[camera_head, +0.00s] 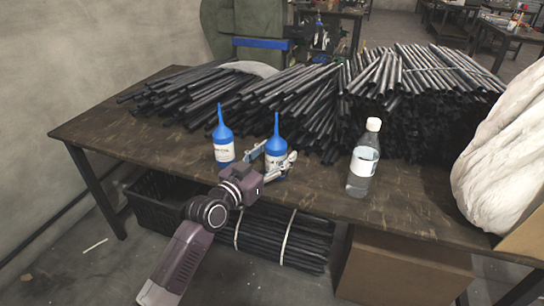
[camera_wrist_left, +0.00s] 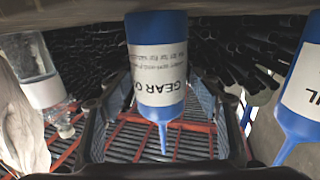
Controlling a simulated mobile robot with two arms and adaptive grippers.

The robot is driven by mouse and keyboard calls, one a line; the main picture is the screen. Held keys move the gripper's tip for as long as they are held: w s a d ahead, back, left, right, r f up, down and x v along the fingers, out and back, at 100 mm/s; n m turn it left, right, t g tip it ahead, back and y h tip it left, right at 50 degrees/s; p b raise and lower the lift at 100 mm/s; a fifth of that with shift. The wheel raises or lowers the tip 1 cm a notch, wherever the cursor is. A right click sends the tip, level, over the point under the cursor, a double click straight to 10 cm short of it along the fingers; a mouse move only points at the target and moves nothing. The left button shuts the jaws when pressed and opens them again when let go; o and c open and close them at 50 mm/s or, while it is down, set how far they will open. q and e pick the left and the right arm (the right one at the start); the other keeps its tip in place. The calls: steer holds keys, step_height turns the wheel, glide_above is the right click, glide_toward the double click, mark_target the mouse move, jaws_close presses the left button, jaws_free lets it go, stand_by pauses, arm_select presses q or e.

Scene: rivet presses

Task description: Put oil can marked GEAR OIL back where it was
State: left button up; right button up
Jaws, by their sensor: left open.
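The oil can marked GEAR OIL (camera_wrist_left: 158,85) is a blue bottle with a white label and a pointed spout. In the wrist view it appears upside down, between the two fingers of my left gripper. In the head view this can (camera_head: 276,147) stands upright near the table's front edge. My left gripper (camera_head: 271,161) is open, its fingers on either side of the can's lower part, which they partly hide. I cannot tell whether either finger touches it. My right gripper is not in view.
A second blue oil can (camera_head: 223,142) stands to the left, close to the gripper. A clear bottle with a white cap (camera_head: 364,160) stands to the right. Piles of black rods (camera_head: 290,95) fill the table's back. A white sack (camera_head: 505,150) sits at the right end.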

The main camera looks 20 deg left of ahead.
arm_select(q)
steer(key=shift+s+r, duration=0.1)
steer(key=p+v, duration=0.1)
steer(key=v, duration=1.1)
steer(key=s+d+f+g+y, duration=0.1)
steer(key=s+f+g, duration=0.35)
steer(key=f, duration=0.85)
steer(key=s+d+f+g+y, duration=0.1)
steer(key=s+d+f+g, duration=0.3)
steer(key=f, duration=0.9)
steer(key=s+a+f+g+y, duration=0.1)
steer(key=s+f+g, duration=0.2)
steer(key=s+f, duration=0.4)
steer(key=s+f+n+g+y, duration=0.1)
steer(key=s+f+g+y, duration=0.1)
steer(key=s+f, duration=0.5)
steer(key=s+g, duration=0.1)
steer(key=s, duration=0.5)
steer(key=shift+a+f, duration=0.35)
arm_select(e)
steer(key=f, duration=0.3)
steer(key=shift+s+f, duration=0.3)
